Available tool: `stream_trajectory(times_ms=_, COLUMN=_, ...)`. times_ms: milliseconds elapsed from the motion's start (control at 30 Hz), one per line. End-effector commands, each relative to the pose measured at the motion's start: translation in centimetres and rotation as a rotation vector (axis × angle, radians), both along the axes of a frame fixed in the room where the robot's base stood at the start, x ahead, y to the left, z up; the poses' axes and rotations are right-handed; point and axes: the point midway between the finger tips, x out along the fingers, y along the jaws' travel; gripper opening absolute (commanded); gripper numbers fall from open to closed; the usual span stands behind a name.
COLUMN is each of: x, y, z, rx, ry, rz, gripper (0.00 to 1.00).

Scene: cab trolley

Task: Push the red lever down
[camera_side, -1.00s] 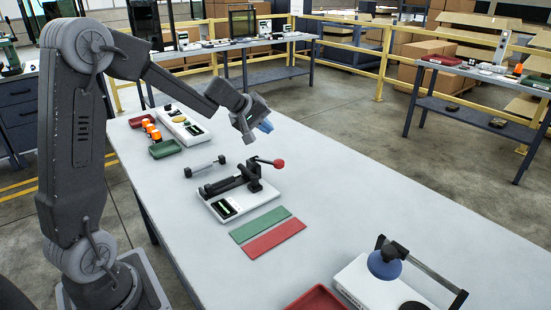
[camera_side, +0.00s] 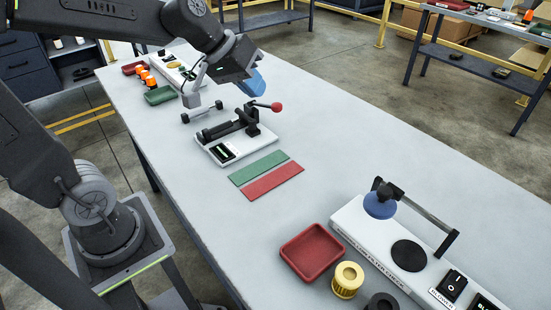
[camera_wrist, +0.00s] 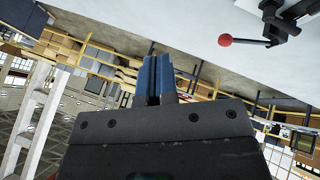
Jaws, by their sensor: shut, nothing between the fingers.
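The red lever is a dark arm with a red ball knob (camera_side: 276,107), sticking out to the right from a black mechanism (camera_side: 232,126) on a white base (camera_side: 222,150). In the wrist view the fingers of my gripper (camera_wrist: 157,75) are together and empty. The red knob (camera_wrist: 225,41) shows there to the upper right of the fingers, with clear space between.
Green (camera_side: 258,167) and red (camera_side: 273,182) strips lie in front. A device with a blue knob (camera_side: 380,205), a red tray (camera_side: 313,250) and a yellow part (camera_side: 347,279) are nearer. The table right of the lever is bare.

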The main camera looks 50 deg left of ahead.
Motion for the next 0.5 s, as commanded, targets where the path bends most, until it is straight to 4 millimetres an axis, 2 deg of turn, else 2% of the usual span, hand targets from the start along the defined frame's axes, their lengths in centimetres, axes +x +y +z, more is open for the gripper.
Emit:
stream_trajectory(times_ms=33, x=-2.6, y=-1.2, z=0.2, rx=0.061, ry=0.000, rz=-0.063, gripper=0.00)
stream_trajectory(times_ms=100, x=-5.8, y=-2.1, z=-0.1, rx=0.148, ry=0.013, rz=-0.135, gripper=0.00)
stream_trajectory(times_ms=200, x=-9.5, y=-2.4, z=-0.8, rx=0.261, ry=0.026, rz=-0.204, gripper=0.00)
stream_trajectory(times_ms=333, x=-12.4, y=-2.0, z=-1.7, rx=0.367, ry=0.035, rz=-0.250, gripper=0.00)
stream_trajectory(times_ms=500, x=-13.7, y=-1.6, z=-2.1, rx=0.422, ry=0.040, rz=-0.267, gripper=0.00)
